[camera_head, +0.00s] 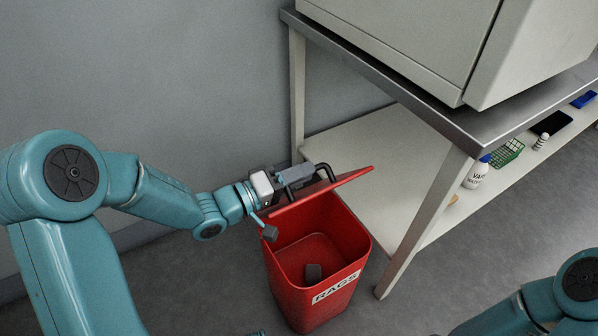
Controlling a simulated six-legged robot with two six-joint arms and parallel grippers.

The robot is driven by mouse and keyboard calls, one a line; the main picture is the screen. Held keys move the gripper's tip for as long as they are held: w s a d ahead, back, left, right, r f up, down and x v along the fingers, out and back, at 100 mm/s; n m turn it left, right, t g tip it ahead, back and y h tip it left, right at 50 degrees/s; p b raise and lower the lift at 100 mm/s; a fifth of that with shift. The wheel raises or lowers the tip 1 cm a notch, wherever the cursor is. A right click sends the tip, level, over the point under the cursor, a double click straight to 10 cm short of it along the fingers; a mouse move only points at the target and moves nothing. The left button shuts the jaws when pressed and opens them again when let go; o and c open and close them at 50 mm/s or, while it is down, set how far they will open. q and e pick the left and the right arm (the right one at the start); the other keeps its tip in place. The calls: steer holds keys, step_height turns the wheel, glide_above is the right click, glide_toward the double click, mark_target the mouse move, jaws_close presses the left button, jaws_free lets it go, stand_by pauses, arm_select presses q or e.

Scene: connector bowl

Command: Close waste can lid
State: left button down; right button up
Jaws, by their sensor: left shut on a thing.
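The red waste can (316,290) stands on the floor with a white "RAGS" label on its front. Its top is open and a small dark block shows inside at the bottom. The red lid (345,182) is raised and tilted, seen nearly edge-on, with a black bar handle (325,168) on its outer side. My left gripper (285,195) is at the lid's left part, beside the handle, and is shut on the lid. Its exact contact is partly hidden. My right arm shows at the lower right, but its gripper is out of view.
A metal-legged table (440,190) with a lower shelf stands close on the right of the can and carries a large grey box (400,40). A white bottle (477,172) and a green basket (507,153) are on the shelf. A grey wall is behind. Floor is clear in front.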

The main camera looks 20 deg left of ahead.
arm_select(q)
steer(key=c, duration=1.2)
jaws_free()
steer(key=shift+d+r, duration=0.15)
steer(key=shift+r, duration=0.15)
steer(key=shift+c, duration=0.2)
steer(key=shift+o, duration=0.6)
steer(key=shift+s+r, duration=0.1)
steer(key=shift+s, duration=0.05)
steer(key=shift+f, duration=0.2)
steer(key=shift+s+a, duration=0.25)
steer(key=shift+a, duration=0.25)
steer(key=p+v, duration=0.4)
steer(key=v, duration=1.1)
steer(key=shift+s, duration=0.2)
